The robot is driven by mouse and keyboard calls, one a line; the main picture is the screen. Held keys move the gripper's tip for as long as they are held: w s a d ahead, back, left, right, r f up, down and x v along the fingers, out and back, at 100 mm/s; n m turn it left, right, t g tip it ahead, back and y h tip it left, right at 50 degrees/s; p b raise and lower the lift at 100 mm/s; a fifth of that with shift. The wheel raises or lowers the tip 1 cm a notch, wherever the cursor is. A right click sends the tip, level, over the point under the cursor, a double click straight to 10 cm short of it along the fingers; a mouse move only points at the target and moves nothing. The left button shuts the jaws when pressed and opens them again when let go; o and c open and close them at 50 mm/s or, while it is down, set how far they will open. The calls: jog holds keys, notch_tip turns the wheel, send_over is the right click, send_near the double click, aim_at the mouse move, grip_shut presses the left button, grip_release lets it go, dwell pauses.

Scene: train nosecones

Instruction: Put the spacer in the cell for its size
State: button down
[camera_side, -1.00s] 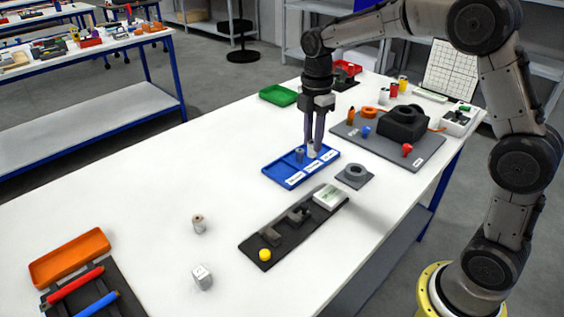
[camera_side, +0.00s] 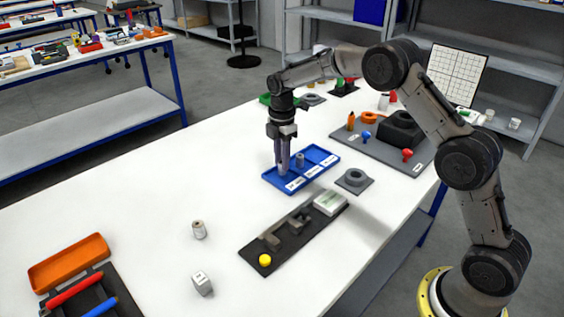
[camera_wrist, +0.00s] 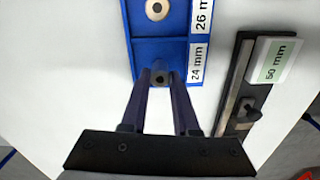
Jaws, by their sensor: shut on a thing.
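My gripper (camera_side: 282,168) is shut on a grey spacer with a dark hole, seen between the fingertips (camera_wrist: 162,77) in the wrist view. The held spacer is at the end cell marked 24 mm of the blue tray (camera_side: 318,151). Whether it touches the cell floor I cannot tell. The tray's labels 24 mm (camera_wrist: 197,62) and 26 mm (camera_wrist: 203,14) show in the wrist view. Another spacer (camera_side: 300,160) stands upright in the neighbouring middle cell, and its top (camera_wrist: 157,9) shows beside the 26 mm label.
A dark fixture (camera_side: 283,240) with a yellow knob (camera_side: 265,260) and a 50 mm block (camera_wrist: 272,60) lies in front of the tray. A grey ring on a plate (camera_side: 355,179) is to the right. A cylinder (camera_side: 198,230) and a pale block (camera_side: 202,283) stand apart on the white table.

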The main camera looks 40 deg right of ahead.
jog(key=shift+f, duration=0.6)
jog(key=shift+f, duration=0.1)
jog(key=c, duration=0.7)
grip_release()
jog(key=shift+o, duration=0.2)
